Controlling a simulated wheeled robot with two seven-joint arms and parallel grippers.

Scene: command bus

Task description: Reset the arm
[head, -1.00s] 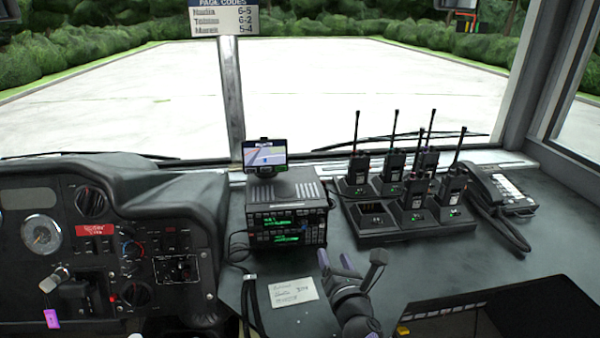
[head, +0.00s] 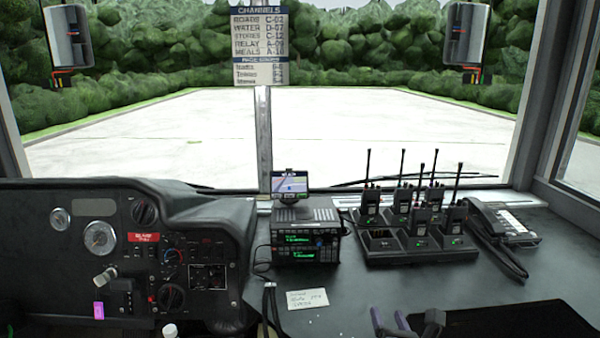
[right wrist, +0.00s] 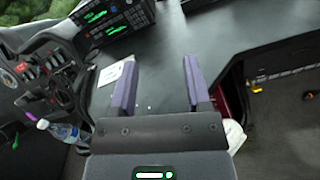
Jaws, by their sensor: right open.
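My right gripper (head: 390,318) is at the bottom edge of the head view, low over the front of the dark counter (head: 365,285). In the right wrist view its two purple-lined fingers (right wrist: 157,80) stand apart with nothing between them. The gripper touches no object that I can see. My left gripper does not show in either view.
A radio set (head: 305,240) with a small screen (head: 290,184) stands on the counter. A charger (head: 415,245) with several handheld radios and a telephone (head: 510,228) are to its right. A note (head: 306,298) lies in front. The dashboard (head: 110,245) fills the left; a bottle (right wrist: 62,131) is below it.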

